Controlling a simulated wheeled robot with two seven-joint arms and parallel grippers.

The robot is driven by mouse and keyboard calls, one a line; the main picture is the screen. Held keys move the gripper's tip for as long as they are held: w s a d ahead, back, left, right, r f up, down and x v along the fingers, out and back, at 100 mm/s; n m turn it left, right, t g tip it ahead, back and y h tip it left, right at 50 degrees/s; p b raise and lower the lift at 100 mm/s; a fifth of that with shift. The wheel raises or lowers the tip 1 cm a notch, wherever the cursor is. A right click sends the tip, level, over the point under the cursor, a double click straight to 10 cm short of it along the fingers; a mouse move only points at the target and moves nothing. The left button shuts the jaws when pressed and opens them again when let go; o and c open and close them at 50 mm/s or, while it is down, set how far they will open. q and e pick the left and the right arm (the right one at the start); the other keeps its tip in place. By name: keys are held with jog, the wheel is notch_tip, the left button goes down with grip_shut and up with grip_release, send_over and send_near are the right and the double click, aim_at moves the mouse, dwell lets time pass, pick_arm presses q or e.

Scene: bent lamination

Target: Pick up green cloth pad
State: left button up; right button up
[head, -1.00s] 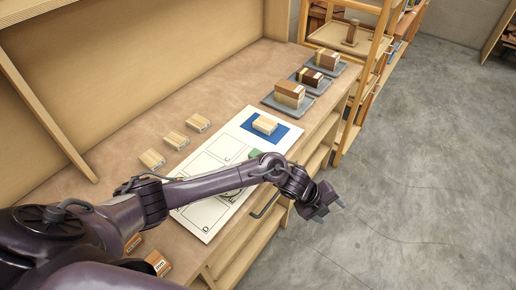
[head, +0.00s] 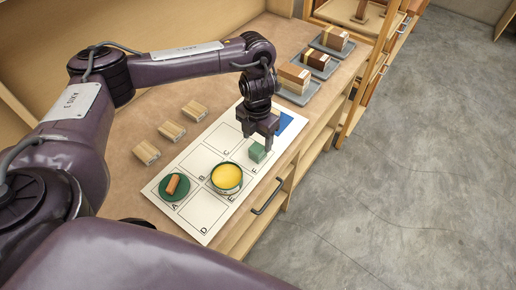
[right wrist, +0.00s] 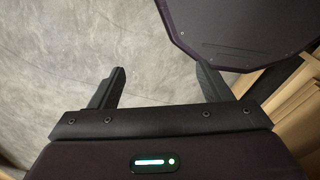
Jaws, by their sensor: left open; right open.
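The green cloth pad (head: 257,153) shows as a small green block on the white lettered sheet (head: 210,213), near the letter F. My left gripper (head: 260,136) points down right above or at the pad, its fingers open. The fingers partly cover the pad's surroundings, and I cannot tell whether they touch it. My right gripper (right wrist: 159,88) is open and empty in the right wrist view, with grey floor beyond it. The right gripper does not show in the head view.
On the sheet stand a round yellow-filled container (head: 227,177) and a green disc (head: 173,188) bearing a brown cylinder. Several wooden blocks (head: 171,130) lie left of the sheet. Grey trays (head: 302,97) with blocks stand beyond. A blue patch (head: 286,121) lies behind my left gripper.

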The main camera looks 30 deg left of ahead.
aim_at(258, 148)
pick_arm(q)
jog(key=shift+s+d+f, duration=0.2)
jog(key=shift+s, duration=0.1)
jog(key=shift+s+d+f, duration=0.1)
jog(key=shift+s+f, duration=0.1)
jog(key=shift+f, duration=0.25)
jog(key=shift+s+d+f, duration=0.1)
jog(key=shift+s+f, duration=0.05)
jog(key=shift+f, duration=0.3)
jog(key=shift+w+a+f, duration=0.1)
jog(key=shift+w+f, duration=0.05)
jog(key=shift+f, duration=0.4)
jog(key=shift+w+a+f, duration=0.1)
jog(key=shift+w+f, duration=0.05)
jog(key=shift+f, duration=0.4)
jog(key=shift+w+f, duration=0.1)
jog(key=shift+f, duration=0.2)
jog(key=shift+d+r, duration=0.1)
jog(key=c, duration=0.8)
jog(key=shift+c, duration=1.3)
pick_arm(e)
jog(key=shift+s+d+f, duration=0.1)
jog(key=shift+s+f, duration=0.05)
jog(key=shift+s, duration=0.45)
